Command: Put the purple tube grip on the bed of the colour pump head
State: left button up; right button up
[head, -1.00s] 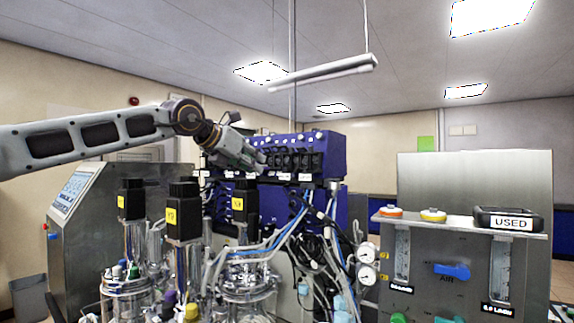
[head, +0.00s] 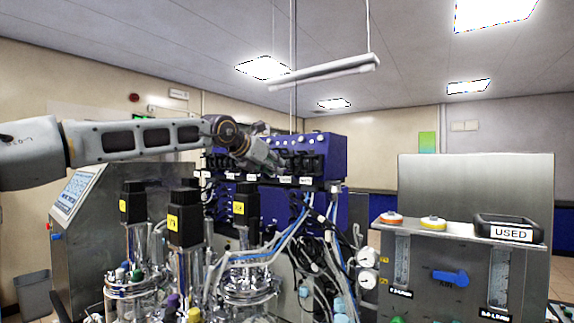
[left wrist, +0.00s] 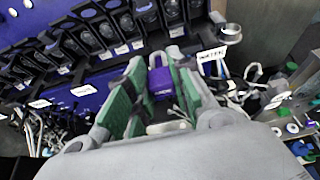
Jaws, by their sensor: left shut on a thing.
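My left gripper (head: 273,165) is in front of the blue pump unit (head: 325,148), at the row of black pump heads. In the left wrist view its green-padded fingers (left wrist: 158,62) are shut on the purple tube grip (left wrist: 160,83). The grip cannot be made out in the head view. The black pump heads (left wrist: 104,30) run along the unit at the upper left of the wrist view, with small white labels below them. A label reading WATER (left wrist: 212,54) is right of the fingers. I cannot tell which head is the colour one. My right gripper is out of view.
Glass vessels with black motors (head: 185,217) and many loose tubes (head: 290,235) stand below the arm. A steel gas panel (head: 470,270) with a black tray marked USED (head: 509,228) is at the right. A console (head: 75,195) is at the left.

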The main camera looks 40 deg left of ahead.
aim_at(287, 173)
pick_arm(q)
jog(key=shift+w+a+p, duration=0.15)
jog(key=shift+w+p, duration=0.15)
jog(key=shift+w, duration=0.6)
jog(key=shift+w+a+p, duration=0.1)
jog(key=shift+w+p, duration=0.2)
jog(key=shift+w, duration=0.6)
jog(key=shift+w, duration=0.1)
jog(key=shift+w+a+p, duration=0.15)
jog(key=shift+w+p, duration=0.6)
jog(key=shift+w, duration=1.1)
jog(key=shift+p, duration=0.35)
jog(key=shift+f, duration=0.25)
